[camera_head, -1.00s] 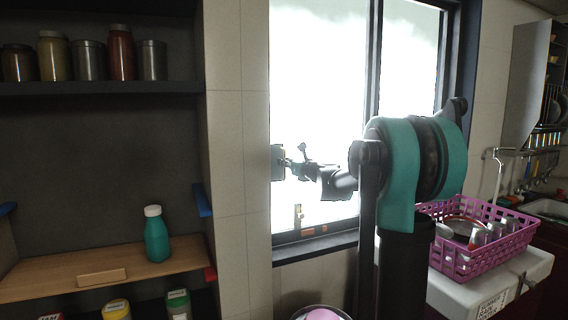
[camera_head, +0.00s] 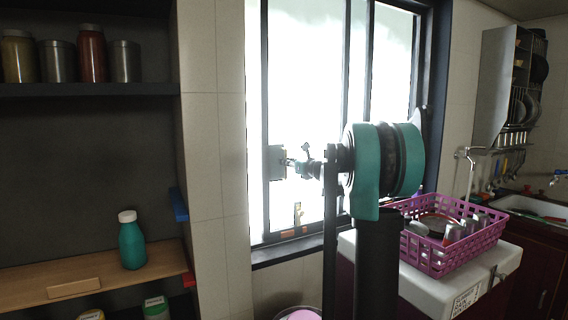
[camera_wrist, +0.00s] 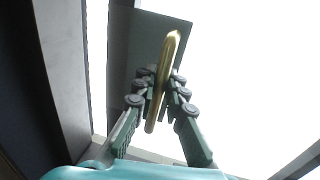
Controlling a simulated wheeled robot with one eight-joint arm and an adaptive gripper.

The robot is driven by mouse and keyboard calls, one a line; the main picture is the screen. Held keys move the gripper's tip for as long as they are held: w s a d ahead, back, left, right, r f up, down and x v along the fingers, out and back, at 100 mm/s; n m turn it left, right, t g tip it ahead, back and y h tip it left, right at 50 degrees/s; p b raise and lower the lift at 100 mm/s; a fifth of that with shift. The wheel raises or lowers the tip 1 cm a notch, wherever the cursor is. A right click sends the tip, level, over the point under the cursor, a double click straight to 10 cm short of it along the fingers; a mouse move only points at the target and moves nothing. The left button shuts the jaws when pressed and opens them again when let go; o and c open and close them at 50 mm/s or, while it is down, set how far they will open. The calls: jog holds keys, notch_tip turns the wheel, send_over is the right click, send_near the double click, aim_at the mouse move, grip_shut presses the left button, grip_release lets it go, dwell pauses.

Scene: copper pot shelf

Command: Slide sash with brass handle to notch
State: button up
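The window sash (camera_head: 265,100) shows its dark left upright in the head view, with a bright strip between it and the window's left edge. A grey plate (camera_head: 275,163) sits on that upright. The brass handle (camera_wrist: 163,80) stands out from the plate in the wrist view; the gripper hides it in the head view. My gripper (camera_wrist: 164,84) has one finger on each side of the brass bar, closed against it; it also shows at the plate in the head view (camera_head: 288,163). I cannot make out the notch for certain.
Small orange and pale marks (camera_head: 298,232) show low on the window, above the dark sill (camera_head: 285,250). A pink basket (camera_head: 430,250) of dishes stands on the white counter to the right. A shelf with a teal bottle (camera_head: 132,242) is at left.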

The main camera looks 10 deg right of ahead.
jog(key=o, duration=0.4)
jog(key=shift+c, duration=0.2)
jog(key=v, duration=1.2)
jog(key=s+a+f+n+g+h, duration=0.1)
jog(key=s+a+f+n+g, duration=0.3)
jog(key=s+a+f+n, duration=0.45)
jog(key=s+a+f+n+g, duration=0.3)
jog(key=s+f+n, duration=0.35)
jog(key=f, duration=0.55)
jog(key=s+d+f+n+g+h, duration=0.2)
jog(key=s+f+n+h, duration=0.2)
jog(key=s+f+n, duration=0.3)
jog(key=s+d+f+n+g+h, duration=0.2)
jog(key=s+f+n, duration=0.6)
jog(key=s+f, duration=0.5)
jog(key=s+d+h, duration=0.1)
jog(key=s, duration=0.3)
jog(key=shift+d+g+h, duration=0.25)
jog(key=shift+g+h, duration=0.05)
jog(key=shift+h, duration=0.1)
